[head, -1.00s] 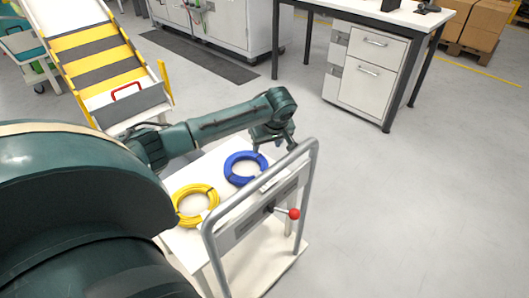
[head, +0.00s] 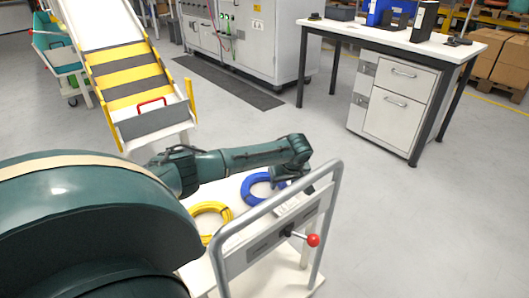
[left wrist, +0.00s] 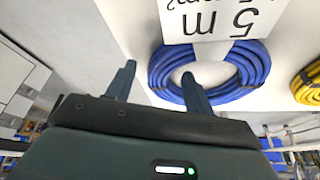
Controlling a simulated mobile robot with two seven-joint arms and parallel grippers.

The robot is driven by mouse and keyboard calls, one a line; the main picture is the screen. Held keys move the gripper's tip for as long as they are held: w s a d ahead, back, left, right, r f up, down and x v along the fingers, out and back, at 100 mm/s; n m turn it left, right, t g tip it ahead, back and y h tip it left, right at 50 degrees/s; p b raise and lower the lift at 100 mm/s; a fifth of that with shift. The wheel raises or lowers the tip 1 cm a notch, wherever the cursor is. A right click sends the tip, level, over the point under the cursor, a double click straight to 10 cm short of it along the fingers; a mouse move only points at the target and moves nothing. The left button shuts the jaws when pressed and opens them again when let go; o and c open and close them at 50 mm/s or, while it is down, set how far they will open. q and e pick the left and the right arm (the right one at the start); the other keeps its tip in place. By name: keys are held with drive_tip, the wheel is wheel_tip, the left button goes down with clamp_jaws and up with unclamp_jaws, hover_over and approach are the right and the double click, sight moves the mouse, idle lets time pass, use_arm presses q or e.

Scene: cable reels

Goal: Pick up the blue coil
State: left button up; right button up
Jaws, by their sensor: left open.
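The blue coil (head: 246,188) lies flat on the white top of a small cart, and it fills the upper middle of the left wrist view (left wrist: 254,72). My left gripper (head: 293,182) is open and empty, low at the coil's right side in the head view. In the left wrist view my left gripper's fingers (left wrist: 158,70) appear on either side of the coil's left part, one outside the ring and one over its opening. I cannot tell whether they touch it. The gripper hides part of the coil in the head view. My right gripper is not in view.
A yellow coil (head: 225,211) lies beside the blue one. A white label (left wrist: 222,18) reading "5 m" is by the blue coil. The cart's grey handle (head: 333,190) and red knob (head: 313,240) stand close to the gripper. A desk (head: 400,40) stands behind across clear floor.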

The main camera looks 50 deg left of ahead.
use_arm(q)
drive_tip(key=shift+w+a+f, duration=0.15)
drive_tip(key=shift+f, duration=0.3)
clamp_jaws()
drive_tip(key=shift+r, duration=0.1)
